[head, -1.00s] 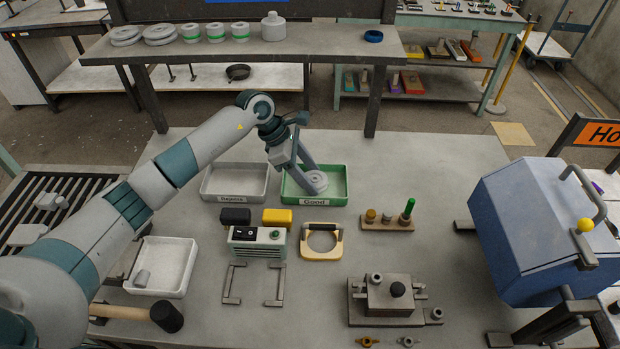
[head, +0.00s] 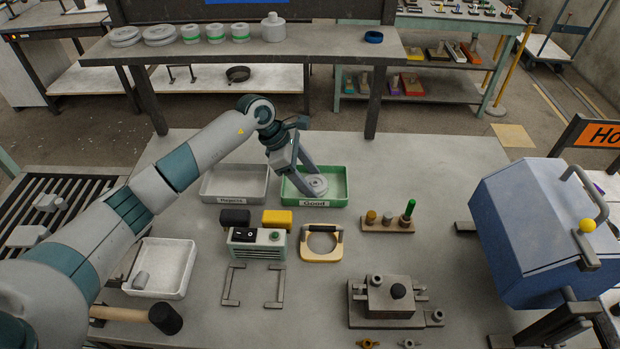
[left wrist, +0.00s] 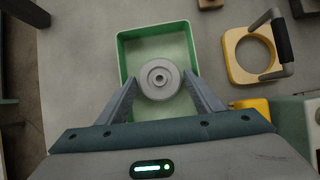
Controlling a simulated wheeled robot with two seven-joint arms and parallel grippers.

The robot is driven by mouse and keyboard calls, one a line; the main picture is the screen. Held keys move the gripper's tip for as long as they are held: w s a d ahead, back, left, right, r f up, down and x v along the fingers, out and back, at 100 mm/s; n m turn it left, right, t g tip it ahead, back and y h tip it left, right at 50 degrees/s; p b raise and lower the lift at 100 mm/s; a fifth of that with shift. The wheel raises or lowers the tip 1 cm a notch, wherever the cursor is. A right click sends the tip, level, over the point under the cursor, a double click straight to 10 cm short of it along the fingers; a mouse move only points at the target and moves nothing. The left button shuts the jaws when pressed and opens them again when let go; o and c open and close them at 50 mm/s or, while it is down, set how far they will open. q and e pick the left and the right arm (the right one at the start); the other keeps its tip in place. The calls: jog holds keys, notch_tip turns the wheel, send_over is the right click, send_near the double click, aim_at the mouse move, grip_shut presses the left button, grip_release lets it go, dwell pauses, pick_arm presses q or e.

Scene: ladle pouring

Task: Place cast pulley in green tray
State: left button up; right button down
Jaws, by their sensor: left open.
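The cast pulley (head: 316,184) is a grey round disc with a hub and a centre hole. It is inside the green tray (head: 340,186), whose front label reads Good. In the left wrist view the pulley (left wrist: 160,79) lies within the walls of the tray (left wrist: 157,32), between the two fingers. My left gripper (head: 312,180) is open, its fingers at either side of the pulley; it also shows in the left wrist view (left wrist: 160,88). I cannot tell whether a finger still touches the rim. My right gripper is not in view.
A grey tray (head: 235,183) stands left of the green one. In front are a small control box (head: 257,241), a yellow ring with a handle (head: 321,243) and a peg stand (head: 388,224). A blue machine (head: 545,230) stands at the right. The table's right back is clear.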

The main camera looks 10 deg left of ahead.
pick_arm(q)
jog(key=p+v, duration=0.2)
jog(key=v, duration=0.5)
jog(key=shift+r, duration=0.35)
jog(key=shift+s+a+f, duration=0.1)
dwell(0.4)
